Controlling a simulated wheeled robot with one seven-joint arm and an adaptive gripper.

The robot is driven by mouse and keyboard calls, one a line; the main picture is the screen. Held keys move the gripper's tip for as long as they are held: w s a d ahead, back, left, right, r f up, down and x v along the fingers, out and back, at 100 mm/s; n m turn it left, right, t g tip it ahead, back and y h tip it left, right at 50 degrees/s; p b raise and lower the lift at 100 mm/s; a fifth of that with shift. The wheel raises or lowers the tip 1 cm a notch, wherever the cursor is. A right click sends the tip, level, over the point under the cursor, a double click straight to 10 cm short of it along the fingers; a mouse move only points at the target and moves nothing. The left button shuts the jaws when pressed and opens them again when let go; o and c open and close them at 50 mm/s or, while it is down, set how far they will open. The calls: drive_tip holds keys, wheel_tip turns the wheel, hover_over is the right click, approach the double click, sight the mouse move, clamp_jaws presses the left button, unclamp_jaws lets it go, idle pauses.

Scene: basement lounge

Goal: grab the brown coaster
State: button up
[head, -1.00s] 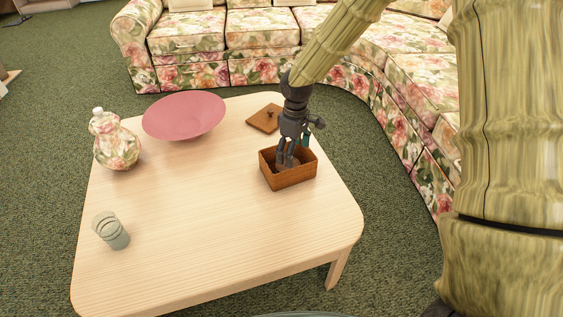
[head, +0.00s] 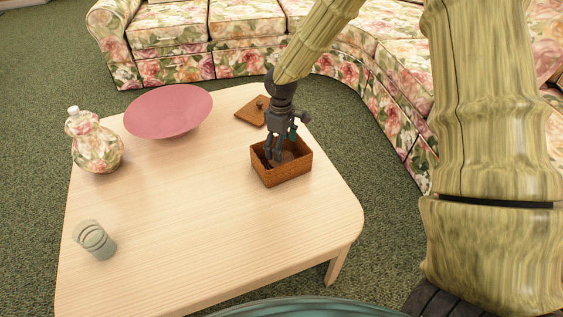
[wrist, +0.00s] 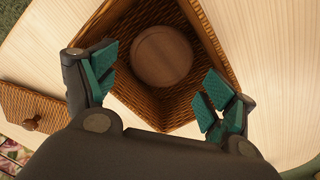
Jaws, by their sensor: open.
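The brown coaster is a round, flat brown disc (wrist: 162,56) lying inside a brown woven box (head: 284,178). The box's woven inner walls (wrist: 200,35) surround the coaster in the wrist view. My gripper (wrist: 158,90) is open, with its teal-padded fingers spread and nothing between them. In the head view my gripper (head: 272,157) points down into the box opening, near its left side. In the wrist view the coaster lies beyond the fingertips, between them and slightly above their line. In the head view the fingers and box wall hide much of the coaster.
A square brown lid with a knob (head: 250,113) lies behind the box. A pink bowl (head: 168,110), a floral jar (head: 96,145) and a glass (head: 95,240) stand on the left of the pale table (head: 190,215). A floral sofa (head: 170,30) stands behind.

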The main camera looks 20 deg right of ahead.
sight(287, 156)
wheel_tip(287, 156, down, 5)
drive_tip(key=shift+s+r+b, duration=0.1)
drive_tip(key=shift+b, duration=1.1)
drive_tip(key=c, duration=0.5)
drive_tip(key=shift+r, duration=0.15)
